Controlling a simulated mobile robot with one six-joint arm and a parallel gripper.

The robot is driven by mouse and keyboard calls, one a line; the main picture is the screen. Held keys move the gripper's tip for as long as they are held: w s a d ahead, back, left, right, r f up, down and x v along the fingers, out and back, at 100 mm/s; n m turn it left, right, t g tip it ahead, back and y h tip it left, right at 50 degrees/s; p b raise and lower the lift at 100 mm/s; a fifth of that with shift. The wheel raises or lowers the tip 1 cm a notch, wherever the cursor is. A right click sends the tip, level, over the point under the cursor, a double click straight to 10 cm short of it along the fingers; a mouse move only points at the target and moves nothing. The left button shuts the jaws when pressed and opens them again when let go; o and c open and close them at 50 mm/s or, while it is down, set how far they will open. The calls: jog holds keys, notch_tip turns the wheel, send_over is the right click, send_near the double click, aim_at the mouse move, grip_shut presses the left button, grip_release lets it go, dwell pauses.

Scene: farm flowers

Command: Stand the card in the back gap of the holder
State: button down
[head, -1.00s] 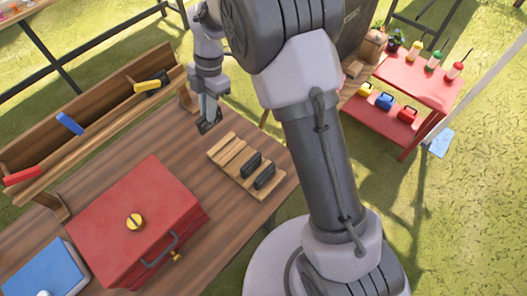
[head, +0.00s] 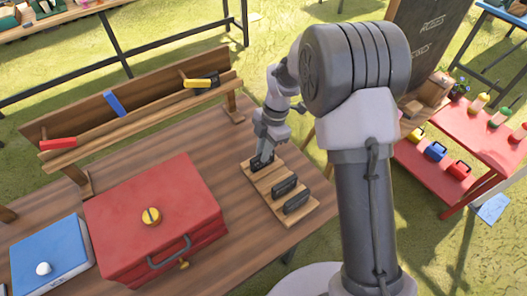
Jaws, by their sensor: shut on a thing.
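The wooden holder (head: 303,213) lies on the table near its right edge. Two black cards stand in it, one in the middle (head: 285,187) and one toward the front (head: 297,202). My gripper (head: 262,158) points down at the back end of the holder, shut on a dark card (head: 258,168). The held card is low over or in the back gap. My fingers partly cover it, so I cannot tell whether its lower edge is seated.
A red toolbox (head: 120,205) with a yellow knob and a blue box (head: 45,262) stand left on the wooden table. A wooden rack (head: 60,130) with red, blue and yellow-handled things runs along the back. A red stand (head: 415,165) is off to the right.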

jog(key=c, duration=1.4)
grip_release()
jog(key=shift+f, duration=0.1)
jog(key=shift+c, duration=0.2)
